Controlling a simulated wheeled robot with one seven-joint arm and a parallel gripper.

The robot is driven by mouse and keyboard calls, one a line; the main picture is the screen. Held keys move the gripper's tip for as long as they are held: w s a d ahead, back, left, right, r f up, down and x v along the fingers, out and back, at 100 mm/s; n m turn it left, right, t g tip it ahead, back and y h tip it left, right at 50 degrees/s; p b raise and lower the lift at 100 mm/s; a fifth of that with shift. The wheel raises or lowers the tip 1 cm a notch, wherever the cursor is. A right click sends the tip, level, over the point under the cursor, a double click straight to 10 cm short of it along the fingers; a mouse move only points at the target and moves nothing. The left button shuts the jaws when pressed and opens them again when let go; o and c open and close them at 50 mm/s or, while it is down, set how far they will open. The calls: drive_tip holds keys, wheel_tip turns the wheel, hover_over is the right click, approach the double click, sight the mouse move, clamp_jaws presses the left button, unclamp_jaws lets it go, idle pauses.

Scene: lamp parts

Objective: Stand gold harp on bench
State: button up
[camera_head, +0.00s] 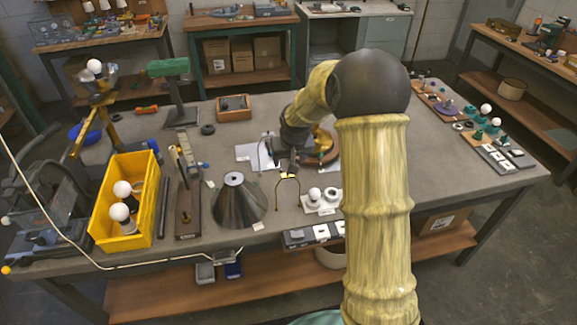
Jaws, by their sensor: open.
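The gold harp (277,189) is a thin bent wire loop near the middle of the bench (330,225). It looks upright, with its narrow end up and its two legs down; whether the legs touch the bench is hard to tell. My gripper (288,176) is right at the top of the harp, seen small and dark, pointing down. It is open; whether a finger still touches the wire cannot be made out. My arm hides part of the bench to the right and behind.
A dark cone shade (240,203) stands left of the harp. A white bulb and ring pieces (322,200) lie close on its right. A yellow bin (125,215) with bulbs is at the left. White sheets and a round wooden base (322,150) lie behind. Little free room surrounds the harp.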

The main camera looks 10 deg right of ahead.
drive_tip(key=shift+r, duration=0.2)
drive_tip(key=shift+s, duration=0.15)
idle(0.3)
drive_tip(key=s+r+g, duration=0.1)
drive_tip(key=s+r, duration=0.1)
drive_tip(key=s, duration=2.4)
drive_tip(key=shift+s+r+g, duration=0.15)
drive_tip(key=shift+s+g, duration=0.15)
drive_tip(key=shift+g, duration=0.1)
drive_tip(key=shift+w, duration=0.1)
drive_tip(key=shift+s, duration=0.2)
